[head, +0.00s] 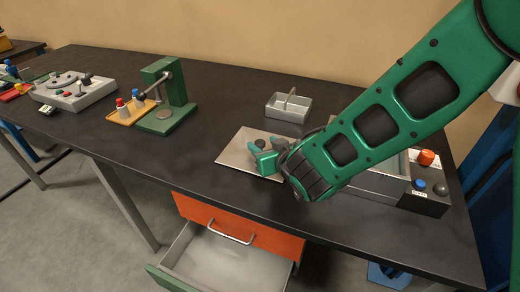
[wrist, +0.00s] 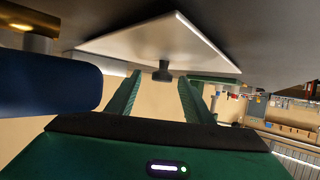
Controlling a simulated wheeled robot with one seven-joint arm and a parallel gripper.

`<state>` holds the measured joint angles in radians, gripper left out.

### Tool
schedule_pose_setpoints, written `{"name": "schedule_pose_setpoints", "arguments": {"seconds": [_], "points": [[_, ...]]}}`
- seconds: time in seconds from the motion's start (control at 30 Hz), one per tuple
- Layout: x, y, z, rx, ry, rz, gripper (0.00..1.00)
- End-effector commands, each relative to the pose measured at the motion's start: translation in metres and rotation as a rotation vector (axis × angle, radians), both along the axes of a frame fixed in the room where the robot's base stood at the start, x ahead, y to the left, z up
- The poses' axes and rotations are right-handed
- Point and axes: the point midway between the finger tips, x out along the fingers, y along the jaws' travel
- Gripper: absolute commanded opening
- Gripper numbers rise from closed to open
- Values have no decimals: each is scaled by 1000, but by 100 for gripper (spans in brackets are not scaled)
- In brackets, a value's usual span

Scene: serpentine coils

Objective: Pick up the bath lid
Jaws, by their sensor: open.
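The bath lid (head: 233,151) is a flat, pale metal plate with a small dark knob (head: 260,143). It lies on the dark bench, left of the bath (head: 375,184), which is partly hidden by my arm. In the wrist view the lid (wrist: 150,38) fills the upper middle, with its knob (wrist: 163,72) in line with the gap between my fingers. My gripper (head: 264,157) is open and low over the lid, close to the knob; it also shows in the wrist view (wrist: 159,82). Nothing is held. I cannot tell whether the fingertips flank the knob.
A grey divided tray (head: 289,107) stands behind the lid. The bath's panel has an orange knob (head: 426,158) and a blue knob (head: 418,184). A green stand (head: 168,95) is to the left. An open drawer (head: 225,260) juts out below the bench front.

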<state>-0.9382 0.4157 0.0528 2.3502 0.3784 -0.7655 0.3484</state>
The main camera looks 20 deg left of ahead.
Motion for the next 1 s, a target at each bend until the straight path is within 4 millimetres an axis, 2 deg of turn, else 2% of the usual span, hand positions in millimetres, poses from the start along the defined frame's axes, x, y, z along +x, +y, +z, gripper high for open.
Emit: {"name": "schedule_pose_setpoints", "arguments": {"seconds": [0.2,0.4,0.77,1.0], "points": [[0,0,0,1,-1,0,45],[-1,2,0,0,-1,1,0],[0,2,4,3,-2,2,0],[0,2,23,4,-4,1,0]]}}
